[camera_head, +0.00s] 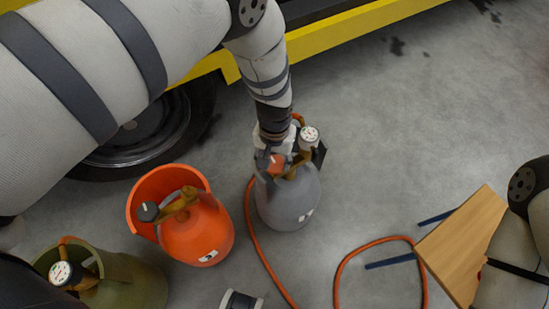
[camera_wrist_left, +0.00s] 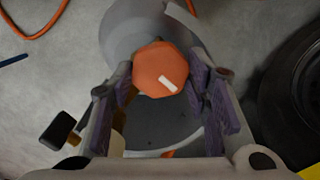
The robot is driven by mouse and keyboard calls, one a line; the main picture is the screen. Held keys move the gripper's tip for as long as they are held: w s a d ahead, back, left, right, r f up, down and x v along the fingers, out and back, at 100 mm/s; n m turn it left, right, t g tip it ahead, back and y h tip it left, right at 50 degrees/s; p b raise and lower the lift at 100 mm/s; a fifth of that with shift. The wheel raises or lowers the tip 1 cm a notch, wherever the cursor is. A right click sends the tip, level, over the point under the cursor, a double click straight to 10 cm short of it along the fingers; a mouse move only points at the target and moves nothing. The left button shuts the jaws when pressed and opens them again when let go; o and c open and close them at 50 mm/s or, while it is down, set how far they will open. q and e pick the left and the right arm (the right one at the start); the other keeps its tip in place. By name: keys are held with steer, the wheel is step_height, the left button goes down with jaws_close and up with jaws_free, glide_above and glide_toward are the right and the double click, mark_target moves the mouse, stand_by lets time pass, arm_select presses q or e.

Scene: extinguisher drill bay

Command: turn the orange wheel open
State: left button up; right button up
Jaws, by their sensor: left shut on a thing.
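The orange wheel (camera_head: 276,163) sits on top of the grey cylinder (camera_head: 290,203), which stands upright on the floor with a white gauge (camera_head: 309,137) beside the wheel. In the left wrist view the wheel (camera_wrist_left: 161,69) is a faceted orange knob with a white mark towards its lower right. My left gripper (camera_head: 273,150) is over the cylinder from above, its purple-padded fingers (camera_wrist_left: 162,82) on two sides of the wheel, shut on it. My right arm shows at the right edge of the head view, but its gripper is out of the picture.
An orange cylinder (camera_head: 192,232) and an olive-green cylinder (camera_head: 135,283) stand to the left. An orange hose (camera_head: 252,237) runs along the floor. A wooden-topped stool (camera_head: 462,244) is at the right. A yellow-edged vehicle (camera_head: 345,29) with a black tyre stands behind.

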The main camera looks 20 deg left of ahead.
mark_target(274, 163)
arm_select(q)
steer(key=o, duration=1.2)
step_height(274, 163, up, 12)
steer(key=shift+r, duration=0.1)
steer(key=s+a+f+g+p, duration=0.1)
steer(key=s+a+f+p, duration=0.15)
steer(key=s, duration=0.45)
steer(key=s+a+f+p, duration=0.2)
steer(key=s+a, duration=0.1)
steer(key=s, duration=0.5)
steer(key=shift+g, duration=0.7)
steer(key=s+a+r+p, duration=0.1)
steer(key=s, duration=0.6)
steer(key=s+a+r+p, duration=0.1)
steer(key=s+r+p, duration=0.1)
steer(key=s, duration=0.6)
steer(key=s+a+r+p, duration=0.1)
steer(key=s+r, duration=0.1)
steer(key=s, duration=0.5)
steer(key=shift+s+a+r, duration=0.25)
steer(key=shift+a, duration=0.15)
arm_select(e)
steer(key=w+r+t, duration=0.3)
steer(key=w+r, duration=0.5)
steer(key=r, duration=0.1)
steer(key=shift+w+r, duration=0.25)
steer(key=shift+r, duration=0.15)
